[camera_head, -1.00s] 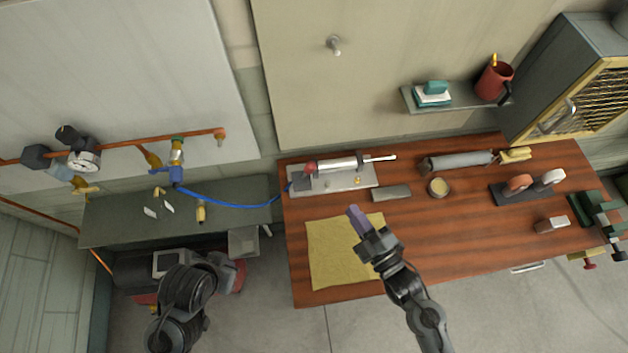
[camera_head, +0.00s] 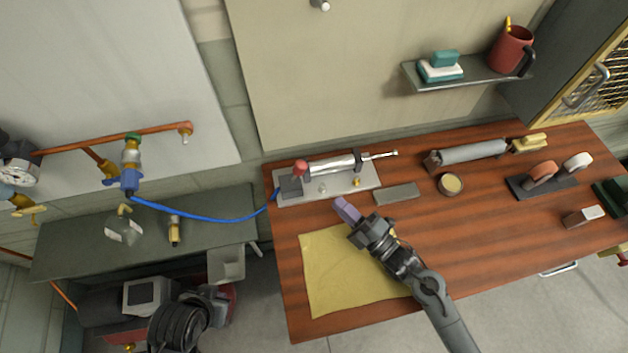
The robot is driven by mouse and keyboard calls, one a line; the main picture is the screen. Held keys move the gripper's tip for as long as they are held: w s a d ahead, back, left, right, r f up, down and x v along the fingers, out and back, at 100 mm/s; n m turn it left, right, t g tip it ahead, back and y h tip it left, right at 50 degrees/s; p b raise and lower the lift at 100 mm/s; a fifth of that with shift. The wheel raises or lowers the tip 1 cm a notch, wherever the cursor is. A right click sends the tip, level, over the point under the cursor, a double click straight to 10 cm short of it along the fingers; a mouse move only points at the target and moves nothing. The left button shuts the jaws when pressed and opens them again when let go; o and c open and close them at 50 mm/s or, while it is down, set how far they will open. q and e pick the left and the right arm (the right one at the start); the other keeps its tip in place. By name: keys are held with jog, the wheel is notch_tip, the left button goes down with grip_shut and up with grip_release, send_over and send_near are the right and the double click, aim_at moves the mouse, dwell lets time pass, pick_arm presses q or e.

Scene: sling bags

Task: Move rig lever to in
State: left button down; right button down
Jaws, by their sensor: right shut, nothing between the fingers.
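The rig (camera_head: 345,182) is a light metal plate with a silver cylinder (camera_head: 332,166) and a thin rod pointing right, at the table's back left. A red-knobbed lever (camera_head: 300,167) stands on a grey block at the rig's left end. A blue hose runs to this block from the left. My right gripper (camera_head: 346,210) is shut and empty, its purple-grey fingers just in front of the rig plate, apart from the lever and to its lower right.
A yellow cloth (camera_head: 335,280) lies under my right arm. A grey block (camera_head: 397,194), a round tin (camera_head: 451,184) and a grey roller (camera_head: 470,153) lie right of the rig. A blue valve (camera_head: 130,180) and the hose (camera_head: 215,219) are at the left. A shelf hangs above the table.

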aim_at(300, 168)
dwell(0.3)
pick_arm(q)
jog(key=shift+r, duration=0.2)
pick_arm(e)
jog(key=x, duration=1)
